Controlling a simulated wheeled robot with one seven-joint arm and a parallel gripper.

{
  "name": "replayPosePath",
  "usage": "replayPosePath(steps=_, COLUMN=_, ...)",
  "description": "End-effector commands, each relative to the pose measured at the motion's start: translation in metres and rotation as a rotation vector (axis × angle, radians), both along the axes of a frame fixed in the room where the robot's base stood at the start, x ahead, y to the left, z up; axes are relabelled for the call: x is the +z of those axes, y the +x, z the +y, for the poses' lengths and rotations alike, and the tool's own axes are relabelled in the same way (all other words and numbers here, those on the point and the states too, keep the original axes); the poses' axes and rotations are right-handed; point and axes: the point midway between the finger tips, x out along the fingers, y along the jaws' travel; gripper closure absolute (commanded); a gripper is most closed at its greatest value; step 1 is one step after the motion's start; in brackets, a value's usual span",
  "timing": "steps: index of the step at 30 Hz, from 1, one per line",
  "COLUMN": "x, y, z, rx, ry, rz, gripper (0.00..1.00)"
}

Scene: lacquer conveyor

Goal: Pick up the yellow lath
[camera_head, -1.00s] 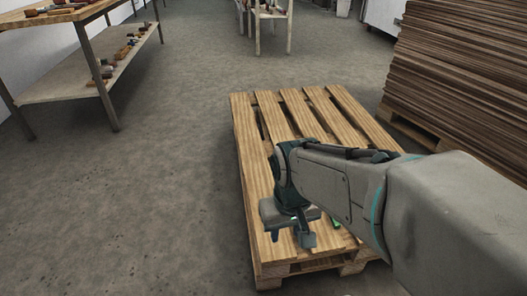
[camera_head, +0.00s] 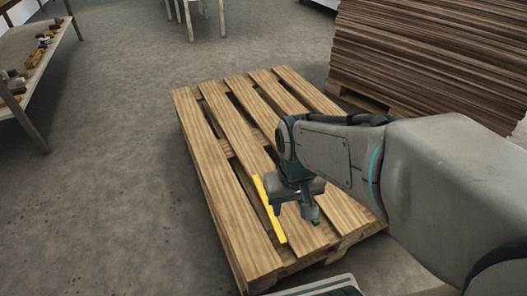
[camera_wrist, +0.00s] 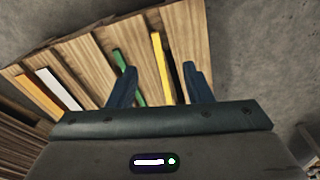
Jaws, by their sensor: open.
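The yellow lath (camera_head: 269,208) is a thin strip lying on the near part of the wooden pallet (camera_head: 232,216). In the head view my gripper (camera_head: 292,212) is just right of it, partly over the pallet. In the wrist view the yellow lath (camera_wrist: 161,67) lies between my two spread fingers (camera_wrist: 162,80), closer to the right one. My gripper is open and empty, above the pallet. A green lath (camera_wrist: 130,78) lies left of the yellow one, near the left finger; only a bit of it shows under my gripper in the head view.
A white strip (camera_wrist: 57,87) and an orange strip (camera_wrist: 36,93) also lie on the pallet in the wrist view. A tall stack of brown boards (camera_head: 430,60) stands at the right. A shelf table with small items (camera_head: 35,65) is at the left. The floor left of the pallet is clear.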

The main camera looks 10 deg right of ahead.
Motion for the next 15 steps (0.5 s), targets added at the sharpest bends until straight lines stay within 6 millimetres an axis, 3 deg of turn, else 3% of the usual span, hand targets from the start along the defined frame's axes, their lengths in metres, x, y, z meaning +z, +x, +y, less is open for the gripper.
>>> replayPosePath(steps=8, x=-0.006, y=0.064, z=-0.012, rx=0.022, ry=-0.084, rz=0.046, gripper=0.55)
replayPosePath(steps=15, x=-0.039, y=0.124, z=-0.021, rx=0.054, ry=-0.11, rz=0.077, gripper=0.55)
